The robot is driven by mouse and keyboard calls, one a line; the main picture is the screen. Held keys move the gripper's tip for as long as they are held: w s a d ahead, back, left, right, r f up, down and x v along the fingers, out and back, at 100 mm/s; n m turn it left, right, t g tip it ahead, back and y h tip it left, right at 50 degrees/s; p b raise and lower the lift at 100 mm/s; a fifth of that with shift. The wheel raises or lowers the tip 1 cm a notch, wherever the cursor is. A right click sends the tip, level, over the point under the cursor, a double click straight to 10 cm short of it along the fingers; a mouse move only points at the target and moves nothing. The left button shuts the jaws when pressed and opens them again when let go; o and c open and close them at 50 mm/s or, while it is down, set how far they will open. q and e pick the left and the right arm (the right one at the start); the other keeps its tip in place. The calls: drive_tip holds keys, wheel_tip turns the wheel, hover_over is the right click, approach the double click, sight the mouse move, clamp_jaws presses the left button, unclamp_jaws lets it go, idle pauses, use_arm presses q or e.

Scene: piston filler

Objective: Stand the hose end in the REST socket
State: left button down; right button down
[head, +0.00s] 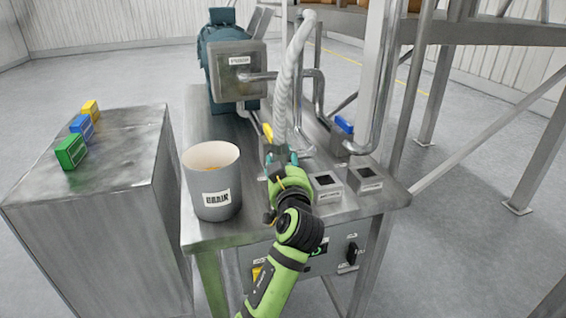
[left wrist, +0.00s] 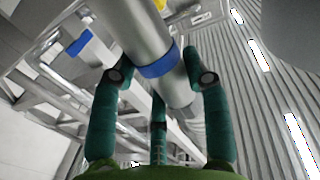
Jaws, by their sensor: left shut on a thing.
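A pale ribbed hose (head: 283,100) hangs from the pipework at the top and runs down to my left gripper (head: 281,162) above the metal table. In the left wrist view my left gripper (left wrist: 158,82) has its fingers closed around a metal hose end (left wrist: 145,40) with a blue band. My right gripper is out of view.
A grey bucket labelled DRAIN (head: 212,190) stands left of the gripper. Steel pipes and a blue-handled valve (head: 343,125) stand behind the sockets. A teal machine (head: 230,60) is at the back. A metal cabinet (head: 100,220) with coloured blocks is at the left.

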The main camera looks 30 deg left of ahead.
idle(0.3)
use_arm(q)
drive_tip(key=shift+f+b, duration=0.95)
drive_tip(key=shift+f, duration=0.15)
drive_tip(key=c, duration=0.5)
unclamp_jaws()
drive_tip(key=shift+c, duration=0.2)
